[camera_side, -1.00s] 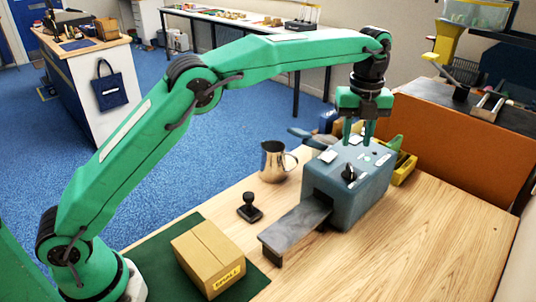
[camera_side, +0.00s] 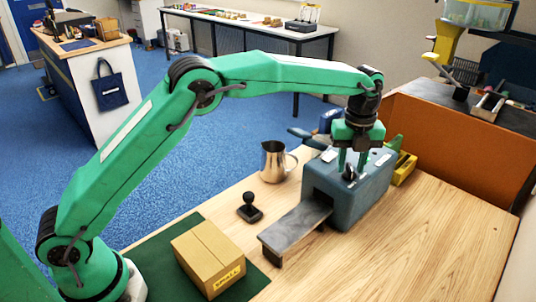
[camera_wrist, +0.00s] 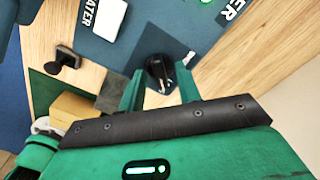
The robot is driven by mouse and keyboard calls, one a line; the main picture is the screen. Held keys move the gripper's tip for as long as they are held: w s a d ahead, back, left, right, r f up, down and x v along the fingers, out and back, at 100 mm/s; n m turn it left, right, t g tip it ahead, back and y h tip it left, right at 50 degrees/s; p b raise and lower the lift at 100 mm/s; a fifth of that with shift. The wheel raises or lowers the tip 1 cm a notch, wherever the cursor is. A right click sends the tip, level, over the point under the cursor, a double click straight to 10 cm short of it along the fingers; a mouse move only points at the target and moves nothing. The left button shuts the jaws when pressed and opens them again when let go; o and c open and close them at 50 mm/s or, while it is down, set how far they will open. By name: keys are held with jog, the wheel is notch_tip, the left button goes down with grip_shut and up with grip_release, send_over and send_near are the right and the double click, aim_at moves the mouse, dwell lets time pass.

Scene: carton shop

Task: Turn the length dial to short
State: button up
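The blue-grey machine (camera_side: 345,205) stands on the wooden table, with a flat grey tray sticking out at its front left. A dark dial knob (camera_side: 349,174) sits on its top; in the wrist view the knob (camera_wrist: 157,67) shows on a dark patch, its setting unclear. My gripper (camera_side: 352,167) points down just over the knob. In the wrist view the fingers of my gripper (camera_wrist: 158,86) are apart, one to each side below the knob, with nothing held. I cannot tell whether either finger touches the knob.
A white button plate (camera_wrist: 104,17) and partly cropped lettering lie near the knob. A metal jug (camera_side: 273,162) and black stamp (camera_side: 250,207) stand left of the machine. A carton (camera_side: 203,262) lies on the green mat. A yellow tray (camera_side: 404,171) is behind right. Table front right is clear.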

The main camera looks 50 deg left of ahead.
grip_shut()
jog(key=shift+n, duration=0.4)
jog(key=n, duration=1.2)
jog(key=shift+n, duration=0.3)
jog(key=n, duration=0.4)
jog(key=shift+r+n, duration=0.1)
jog(key=shift+n, duration=0.2)
